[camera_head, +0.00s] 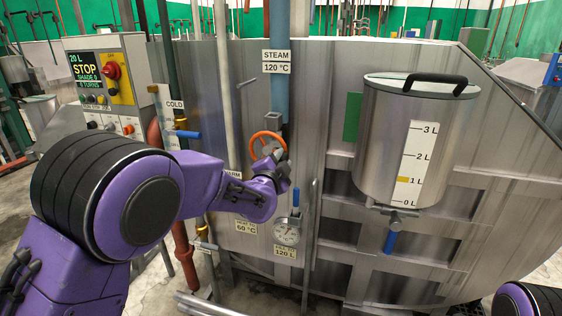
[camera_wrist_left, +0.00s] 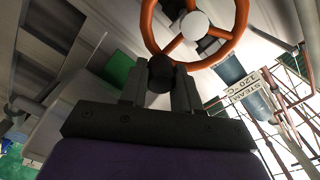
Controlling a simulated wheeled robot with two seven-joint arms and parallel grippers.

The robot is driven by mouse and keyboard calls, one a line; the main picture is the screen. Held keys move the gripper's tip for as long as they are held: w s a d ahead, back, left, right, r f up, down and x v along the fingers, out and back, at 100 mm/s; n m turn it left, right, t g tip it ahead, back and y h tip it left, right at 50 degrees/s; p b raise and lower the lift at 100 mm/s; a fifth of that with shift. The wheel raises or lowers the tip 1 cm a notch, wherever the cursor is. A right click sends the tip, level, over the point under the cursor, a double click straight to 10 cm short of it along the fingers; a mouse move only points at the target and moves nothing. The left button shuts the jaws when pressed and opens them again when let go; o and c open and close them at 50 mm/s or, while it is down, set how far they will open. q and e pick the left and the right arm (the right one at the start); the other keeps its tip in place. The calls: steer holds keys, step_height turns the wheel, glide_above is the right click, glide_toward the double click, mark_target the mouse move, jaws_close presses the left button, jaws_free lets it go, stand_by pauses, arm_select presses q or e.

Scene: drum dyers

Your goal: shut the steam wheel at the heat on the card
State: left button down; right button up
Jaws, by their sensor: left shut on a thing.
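The steam wheel (camera_head: 268,139) is an orange ring with spokes, mounted below the blue steam pipe (camera_head: 287,85). In the left wrist view the wheel (camera_wrist_left: 241,15) fills the top, with a pale hub. My left gripper (camera_head: 271,160) is at the wheel's lower side, its fingers mostly hidden by the wrist. In the left wrist view my left gripper (camera_wrist_left: 160,82) is shut on a dark knob at the wheel's rim. The heat card (camera_head: 247,226) reads 60 °C. A round dial (camera_head: 287,231) sits right of it; its needle is too small to read. My right gripper is out of view.
A STEAM 120 °C sign (camera_head: 277,62) is above the wheel. A steel dosing pot (camera_head: 380,150) with a litre scale hangs at right. A control box (camera_head: 107,85) reading STOP stands at left. A blue-handled cold tap (camera_head: 188,134) and upright pipes flank my left arm.

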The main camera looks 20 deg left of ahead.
arm_select(q)
steer(key=c, duration=0.8)
jaws_free()
steer(key=shift+f, duration=0.1)
steer(key=shift+s, duration=0.1)
steer(key=s+b, duration=0.3)
steer(key=s, duration=0.7)
steer(key=shift+s+a+b, duration=0.2)
steer(key=shift+a+b, duration=0.05)
steer(key=shift+b, duration=0.05)
